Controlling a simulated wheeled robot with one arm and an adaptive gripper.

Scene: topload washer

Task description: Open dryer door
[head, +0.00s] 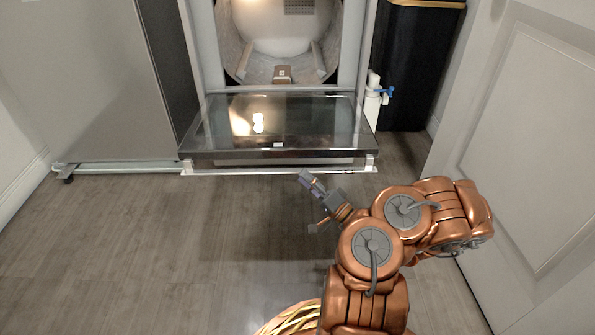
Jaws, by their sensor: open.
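The dryer door (275,125) is a dark glass panel with a metal frame. It is hinged at the bottom and lies folded down toward me, roughly level, low above the floor. Behind it the dryer's drum (280,45) shows through the round opening. My gripper (309,203) is open and empty. It appears in front of and below the door's right front edge in the picture, apart from it as far as I can tell.
A grey appliance or cabinet (95,80) stands at the left. A white bottle with a blue part (373,100) and a black bin (415,60) stand at the right. A white room door (530,140) bounds the right side. The wooden floor (150,250) at front left is clear.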

